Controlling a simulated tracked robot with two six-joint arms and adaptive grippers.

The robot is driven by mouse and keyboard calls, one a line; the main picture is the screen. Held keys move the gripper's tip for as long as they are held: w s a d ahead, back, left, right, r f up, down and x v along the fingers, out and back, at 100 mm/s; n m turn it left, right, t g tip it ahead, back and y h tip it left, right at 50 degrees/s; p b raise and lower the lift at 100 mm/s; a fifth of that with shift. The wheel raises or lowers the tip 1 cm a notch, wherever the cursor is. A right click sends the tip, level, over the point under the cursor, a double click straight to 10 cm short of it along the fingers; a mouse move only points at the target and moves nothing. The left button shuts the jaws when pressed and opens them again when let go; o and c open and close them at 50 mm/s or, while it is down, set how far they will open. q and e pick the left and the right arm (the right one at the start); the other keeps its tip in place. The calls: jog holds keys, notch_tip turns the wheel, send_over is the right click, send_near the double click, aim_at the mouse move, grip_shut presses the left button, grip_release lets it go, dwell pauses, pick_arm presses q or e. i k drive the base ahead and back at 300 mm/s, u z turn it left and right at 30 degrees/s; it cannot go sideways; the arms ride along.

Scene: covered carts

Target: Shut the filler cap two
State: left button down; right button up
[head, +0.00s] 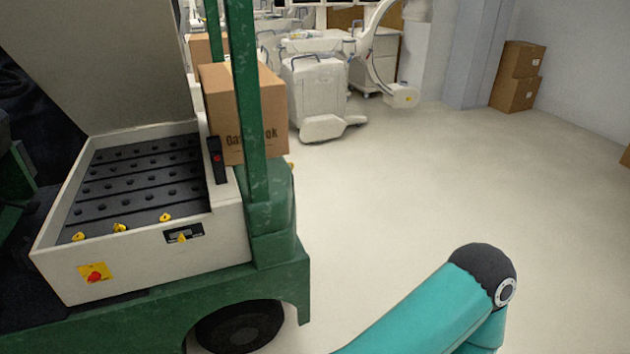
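An open battery bay (140,262) with a light wall sits on a green cart at the left. Inside is a dark battery top (140,180) with rows of small dark round spots. Three small yellow caps stand along its near edge: a left one (79,236), a middle one (120,228) and a right one (166,216). They are too small to tell which is cap two or whether each is open or shut. Neither gripper is in view; only a teal link of my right arm shows at the bottom right.
The raised grey cover (110,60) stands behind the bay. A green post (247,100) rises at its right, before a cardboard box (270,110). A red button (96,277) is on the front wall. The floor (450,180) to the right is clear.

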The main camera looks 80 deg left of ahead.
aim_at(117, 227)
jog(key=z, duration=0.3)
jog(key=i, duration=0.2)
jog(key=u, duration=2.6)
jog(key=i, duration=0.15)
jog(key=u, duration=1.65)
jog(key=k, duration=0.35)
jog(key=u, duration=0.4)
jog(key=i, duration=1.45)
jog(key=z, duration=0.4)
